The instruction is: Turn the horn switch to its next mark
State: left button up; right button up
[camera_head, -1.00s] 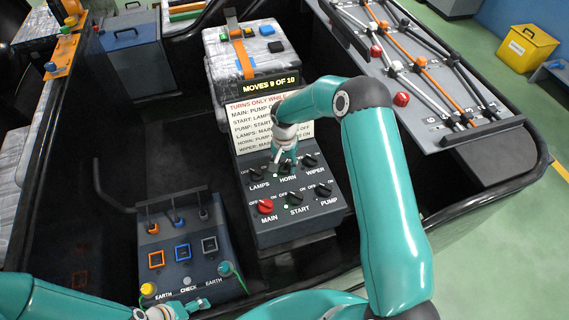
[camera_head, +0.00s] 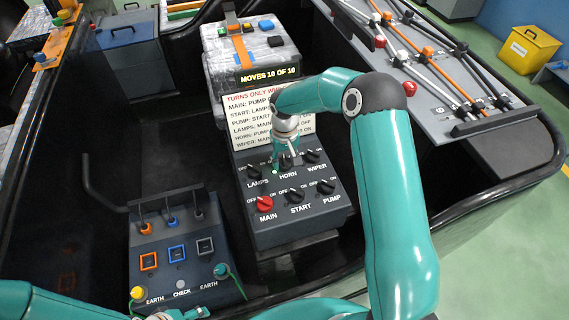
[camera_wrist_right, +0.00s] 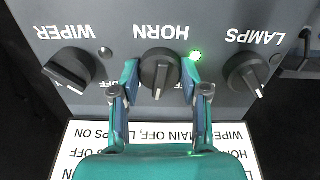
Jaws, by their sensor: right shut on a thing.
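The horn switch (camera_wrist_right: 160,72) is a black knob with a white pointer line, on the grey control panel (camera_head: 300,227). My right gripper (camera_wrist_right: 160,80) is shut on the knob, one finger on each side. In the head view the right gripper (camera_head: 287,158) hides most of the knob. My left gripper (camera_head: 188,313) shows only partly at the bottom edge; its finger opening is unclear.
Lamps (camera_wrist_right: 245,72) and wiper (camera_wrist_right: 70,70) knobs flank the horn. The red main knob (camera_head: 264,204), start knob (camera_head: 295,195) and pump knob (camera_head: 326,187) form the front row.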

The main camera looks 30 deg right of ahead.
aim_at(284, 159)
jog(key=n+b, duration=0.1)
jog(key=n, duration=0.4)
jog(key=shift+n+b, duration=0.3)
jog(key=shift+b, duration=0.05)
jog(key=n, duration=0.4)
jog(key=shift+n+b, duration=0.3)
jog(key=shift+n, duration=0.1)
jog(key=shift+r, duration=0.1)
jog(key=o, duration=1.1)
jog(key=shift+o, duration=0.2)
notch_tip(284, 159, up, 12)
